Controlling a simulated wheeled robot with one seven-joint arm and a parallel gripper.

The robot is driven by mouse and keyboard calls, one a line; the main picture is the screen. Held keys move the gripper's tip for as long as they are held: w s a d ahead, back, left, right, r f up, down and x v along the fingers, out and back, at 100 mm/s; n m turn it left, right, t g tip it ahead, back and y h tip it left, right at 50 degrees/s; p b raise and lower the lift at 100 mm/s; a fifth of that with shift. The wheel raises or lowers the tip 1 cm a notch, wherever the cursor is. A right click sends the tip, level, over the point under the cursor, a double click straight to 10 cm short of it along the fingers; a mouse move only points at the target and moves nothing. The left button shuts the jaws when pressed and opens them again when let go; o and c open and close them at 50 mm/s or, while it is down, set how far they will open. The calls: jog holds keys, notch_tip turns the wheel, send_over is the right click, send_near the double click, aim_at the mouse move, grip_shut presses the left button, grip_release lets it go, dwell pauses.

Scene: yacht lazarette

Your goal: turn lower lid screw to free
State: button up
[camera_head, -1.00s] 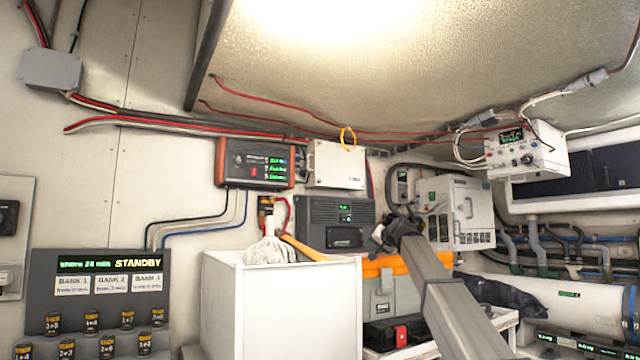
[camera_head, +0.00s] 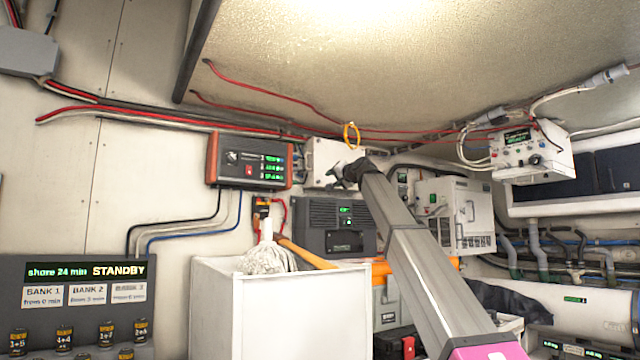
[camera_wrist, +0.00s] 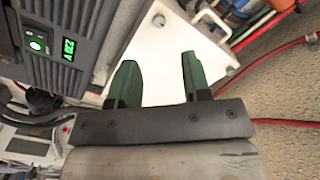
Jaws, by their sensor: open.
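The white box with its lid (camera_head: 321,160) is on the wall beneath the yellow cable loop. In the wrist view the pale lid (camera_wrist: 165,52) fills the space beyond and between my fingers. One round grey screw head (camera_wrist: 158,19) shows near a lid corner, on the side towards the dark grey unit. My gripper (camera_wrist: 157,74) has two green fingers, spread apart with nothing between them. The screw lies beyond the fingertips, apart from them. In the head view my gripper (camera_head: 346,174) overlaps the box's lower right part and hides it. I cannot make out the screws there.
A dark grey unit (camera_head: 336,214) with a green display sits below the box. An orange-and-grey charger (camera_head: 248,160) is to its left. A white bin (camera_head: 222,305) with a mop (camera_head: 268,255) stands below. Red cables (camera_head: 262,93) run above, close by.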

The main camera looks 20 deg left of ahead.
aim_at(320, 181)
jog(key=x, duration=0.9)
jog(key=shift+w+a, duration=0.2)
jog(key=shift+w, duration=0.05)
grip_shut()
